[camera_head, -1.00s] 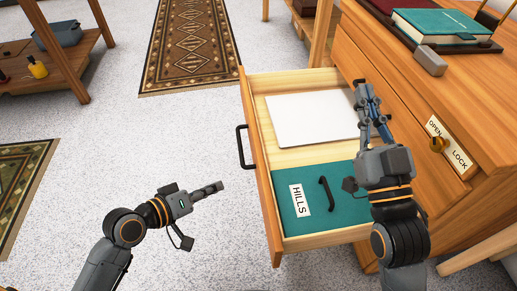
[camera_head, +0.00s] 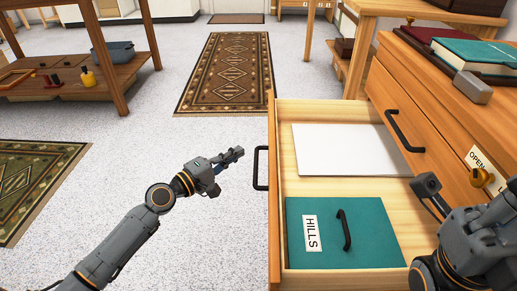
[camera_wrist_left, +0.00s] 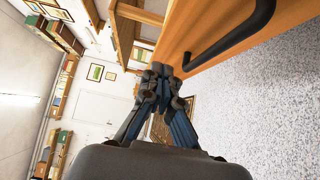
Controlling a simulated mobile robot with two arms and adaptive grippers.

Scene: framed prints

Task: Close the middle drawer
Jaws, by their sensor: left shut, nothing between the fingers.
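The open wooden drawer (camera_head: 274,215) sticks out from the dresser, with its front facing left. Its black handle (camera_head: 258,168) shows on that front, and a black handle on a wooden front also shows in the left wrist view (camera_wrist_left: 232,38). My left gripper (camera_head: 238,153) is shut and empty, just left of the handle and apart from it. Its closed fingers show in the left wrist view (camera_wrist_left: 163,82), beside the wooden front. My right gripper's body (camera_head: 480,240) is over the dresser side of the drawer; its fingertips are not clear at the picture's edge.
The drawer holds a white flat item (camera_head: 345,148) and a teal HILLS case (camera_head: 375,240). A shut drawer front with a black handle (camera_head: 404,132) is above. The brass knob (camera_head: 482,177) sits by an OPEN label. Carpet left of the drawer is free.

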